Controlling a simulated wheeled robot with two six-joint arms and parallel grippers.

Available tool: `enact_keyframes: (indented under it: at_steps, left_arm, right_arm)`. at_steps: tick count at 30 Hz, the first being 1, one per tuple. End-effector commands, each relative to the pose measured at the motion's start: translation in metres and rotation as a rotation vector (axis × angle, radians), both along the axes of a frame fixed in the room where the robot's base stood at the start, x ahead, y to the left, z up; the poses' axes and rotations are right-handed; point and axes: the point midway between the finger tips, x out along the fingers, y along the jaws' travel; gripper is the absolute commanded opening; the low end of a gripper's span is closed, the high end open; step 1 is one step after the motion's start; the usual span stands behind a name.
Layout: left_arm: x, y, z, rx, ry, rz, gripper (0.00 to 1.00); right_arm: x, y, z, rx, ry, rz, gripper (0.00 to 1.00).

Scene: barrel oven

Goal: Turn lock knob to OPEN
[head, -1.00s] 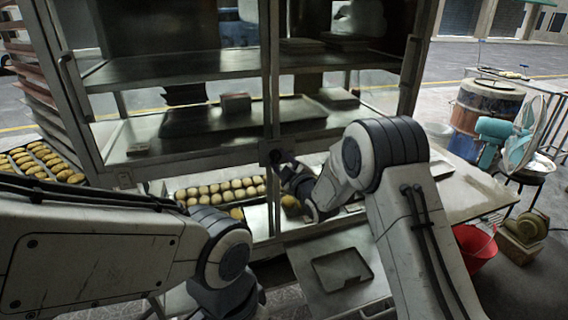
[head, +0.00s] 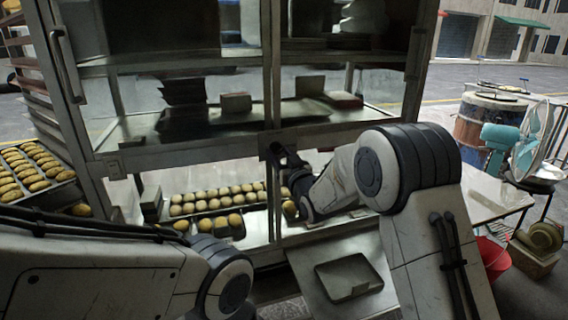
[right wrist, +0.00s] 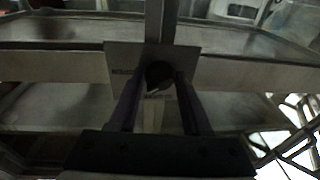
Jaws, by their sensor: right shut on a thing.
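The lock knob (right wrist: 157,72) is a small dark round knob on a square metal plate (right wrist: 122,60) in the right wrist view. The plate sits on the cabinet's middle upright, where the glass doors meet. My right gripper (right wrist: 159,88) reaches it from the front, with one finger on each side, and is shut on the knob. In the head view the right gripper (head: 284,158) is at the middle upright and mostly covers the knob. The knob's markings are too dark to read. Of my left arm only links show at the lower left; its gripper is out of view.
The glass-fronted cabinet (head: 180,152) has shelves with dark trays and boxes. Below it lie rows of round buns (head: 215,200). A tray of buns (head: 35,170) stands at the left. A metal table (head: 490,190), a red bucket (head: 490,258) and a fan (head: 530,130) are at the right.

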Motion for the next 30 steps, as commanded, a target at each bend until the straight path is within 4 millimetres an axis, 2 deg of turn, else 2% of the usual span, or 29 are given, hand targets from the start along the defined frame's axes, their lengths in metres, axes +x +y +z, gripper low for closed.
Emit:
enact_keyframes:
  at_steps: [1, 3, 15, 30]
  left_arm:
    - [0.000, 0.000, -0.009, 0.000, 0.000, 0.000, 0.50]
    - [0.000, 0.000, -0.015, 0.000, 0.000, 0.000, 0.50]
    - [0.000, 0.000, -0.041, 0.000, 0.000, 0.000, 0.50]
    - [0.000, 0.000, -0.052, 0.000, 0.000, 0.000, 0.50]
  right_arm:
    - [0.001, 0.001, 0.006, 0.051, -0.011, 0.002, 0.00]
    - [0.000, 0.001, 0.007, 0.115, 0.009, 0.001, 0.00]
    - [0.000, 0.000, 0.008, 0.424, 0.108, 0.000, 0.00]
    - [0.001, -0.002, 0.009, 0.579, 0.158, -0.005, 0.00]
